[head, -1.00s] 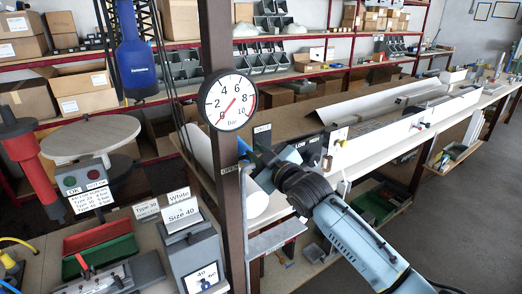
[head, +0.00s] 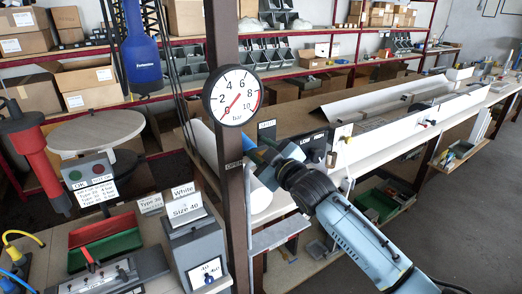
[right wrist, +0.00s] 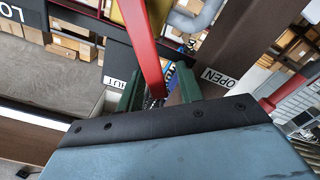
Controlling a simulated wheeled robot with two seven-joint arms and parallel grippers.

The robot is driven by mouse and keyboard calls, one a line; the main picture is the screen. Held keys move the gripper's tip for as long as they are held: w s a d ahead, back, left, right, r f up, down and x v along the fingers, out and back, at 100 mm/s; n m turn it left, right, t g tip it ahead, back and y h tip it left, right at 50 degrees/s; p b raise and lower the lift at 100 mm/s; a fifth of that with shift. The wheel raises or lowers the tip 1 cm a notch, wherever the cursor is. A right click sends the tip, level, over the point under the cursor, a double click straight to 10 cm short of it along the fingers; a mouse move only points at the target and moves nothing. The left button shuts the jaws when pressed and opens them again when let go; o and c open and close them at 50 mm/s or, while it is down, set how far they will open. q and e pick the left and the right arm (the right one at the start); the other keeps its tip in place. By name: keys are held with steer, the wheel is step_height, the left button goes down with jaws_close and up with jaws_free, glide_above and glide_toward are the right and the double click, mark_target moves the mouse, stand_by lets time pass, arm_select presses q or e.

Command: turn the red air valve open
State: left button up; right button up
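The red valve lever (right wrist: 142,42) runs down between the two green fingers of my right gripper (right wrist: 158,80) in the right wrist view. The fingers stand on either side of it, with a visible gap on the right side. A white OPEN label (right wrist: 220,78) is right of the fingers; a partly hidden SHUT label (right wrist: 114,84) is left. In the head view my right gripper (head: 262,158) is beside the dark post (head: 230,180), and I cannot make out the lever there. The round gauge (head: 232,96) on the post has its red needle near 0. My left gripper is not in view.
A long bench (head: 385,150) with white profiles extends back right. At left are a grey Size 40 box (head: 195,245), a round disc (head: 95,130), a red tool (head: 38,160) and a hanging blue tool (head: 138,55). Open floor lies at lower right.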

steer(key=shift+s+d, duration=0.1)
steer(key=b+v, duration=0.2)
steer(key=v, duration=1.1)
steer(key=shift+s, duration=0.1)
steer(key=shift+c, duration=0.5)
